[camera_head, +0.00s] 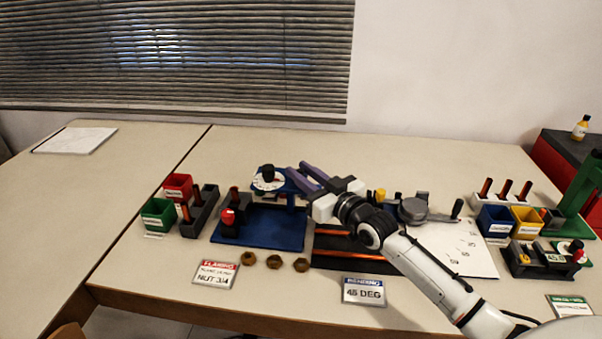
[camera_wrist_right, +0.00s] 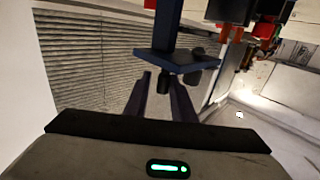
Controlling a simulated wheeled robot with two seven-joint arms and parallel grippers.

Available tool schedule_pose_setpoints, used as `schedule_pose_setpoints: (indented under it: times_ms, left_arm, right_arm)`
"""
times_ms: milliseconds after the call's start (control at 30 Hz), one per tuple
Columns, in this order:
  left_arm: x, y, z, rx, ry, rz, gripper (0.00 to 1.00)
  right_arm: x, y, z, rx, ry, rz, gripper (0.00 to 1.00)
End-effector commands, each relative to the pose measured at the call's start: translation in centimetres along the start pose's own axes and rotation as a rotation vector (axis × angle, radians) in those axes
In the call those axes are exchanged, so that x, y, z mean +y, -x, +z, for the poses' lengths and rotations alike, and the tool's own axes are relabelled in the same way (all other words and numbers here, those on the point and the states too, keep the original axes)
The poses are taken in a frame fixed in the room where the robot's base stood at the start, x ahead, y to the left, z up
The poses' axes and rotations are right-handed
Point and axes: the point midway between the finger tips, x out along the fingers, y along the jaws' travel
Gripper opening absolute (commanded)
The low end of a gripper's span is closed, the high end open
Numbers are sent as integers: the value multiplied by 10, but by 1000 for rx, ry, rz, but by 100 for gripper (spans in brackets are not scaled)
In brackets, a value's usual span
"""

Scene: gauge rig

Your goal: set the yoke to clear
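A blue flaring station (camera_head: 258,228) stands left of the middle of the table. At its back, a raised blue arm carries a white dial (camera_head: 268,181) with a black knob on top; I take this upper part to be the yoke. The dial's markings are too small to read. My right gripper (camera_head: 297,170) reaches in from the right, its two dark purple fingers apart beside the dial. In the right wrist view, the open fingers (camera_wrist_right: 160,88) point toward a blue plate (camera_wrist_right: 178,62) on a post, with a dark knob (camera_wrist_right: 163,83) close to the tips. Contact is unclear. My left gripper is not in view.
A red bin (camera_head: 178,183) and a green bin (camera_head: 157,212) stand left of the station. Several brown nuts (camera_head: 274,262) lie in front, near a "NUT 3/4" card (camera_head: 215,273) and a "45 DEG" card (camera_head: 364,291). A bending station (camera_head: 340,263) lies under my right arm.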

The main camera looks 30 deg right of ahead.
Motion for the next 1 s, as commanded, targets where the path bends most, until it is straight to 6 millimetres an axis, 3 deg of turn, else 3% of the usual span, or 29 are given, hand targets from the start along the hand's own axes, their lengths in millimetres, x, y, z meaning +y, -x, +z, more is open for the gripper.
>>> schedule_pose_setpoints:
  times_ms: [467,800,1000]
  left_arm:
    - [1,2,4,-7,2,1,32]
    - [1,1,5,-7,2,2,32]
    - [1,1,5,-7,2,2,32]
  right_arm:
    - [-2,9,2,-3,-2,-3,32]
    - [-1,68,3,-5,0,-2,32]
    - [-1,94,2,-3,0,-1,32]
